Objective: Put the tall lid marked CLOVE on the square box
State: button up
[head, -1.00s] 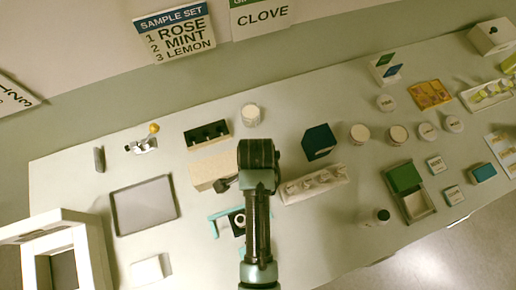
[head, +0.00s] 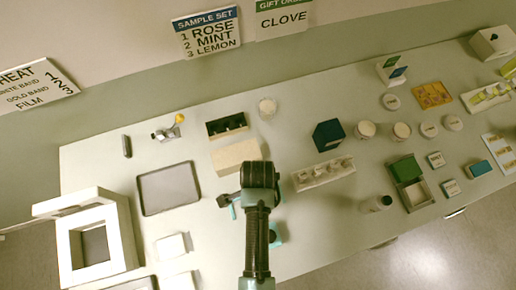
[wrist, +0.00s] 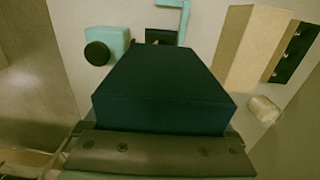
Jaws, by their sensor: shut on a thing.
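My gripper is shut on a large dark navy block (wrist: 165,85) that fills the middle of the wrist view; it may be the tall lid, but no CLOVE mark shows on it. Its fingertips are hidden there. In the head view my wrist hides the gripper and most of what it holds, in front of the long beige box. A dark blue box (head: 328,136) stands to its right. A box with a green cover and an open pale part (head: 408,184) stands farther right. I cannot tell which one is the square box.
The beige box (head: 236,155) with a black slotted part also shows in the wrist view (wrist: 256,47). A teal fixture (wrist: 112,42) with a black knob lies near the gripper. The CLOVE sign (head: 284,19) is behind.

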jog(key=shift+f+b, duration=3.7)
jog(key=shift+f, duration=1.85)
jog(key=shift+f, duration=0.75)
jog(key=shift+s+f+b, duration=0.75)
jog(key=shift+f+b, duration=0.3)
jog(key=shift+b, duration=0.05)
jog(key=o, duration=1)
jog(key=shift+o, duration=0.2)
jog(key=r+p, duration=0.1)
jog(key=p, duration=0.1)
jog(key=w+r+p, duration=0.1)
jog(key=r+p, duration=0.1)
jog(key=shift+w+r, duration=0.2)
jog(key=shift+r, duration=0.05)
notch_tip(320, 180, up, 6)
jog(key=p, duration=0.5)
jog(key=shift+f, duration=0.1)
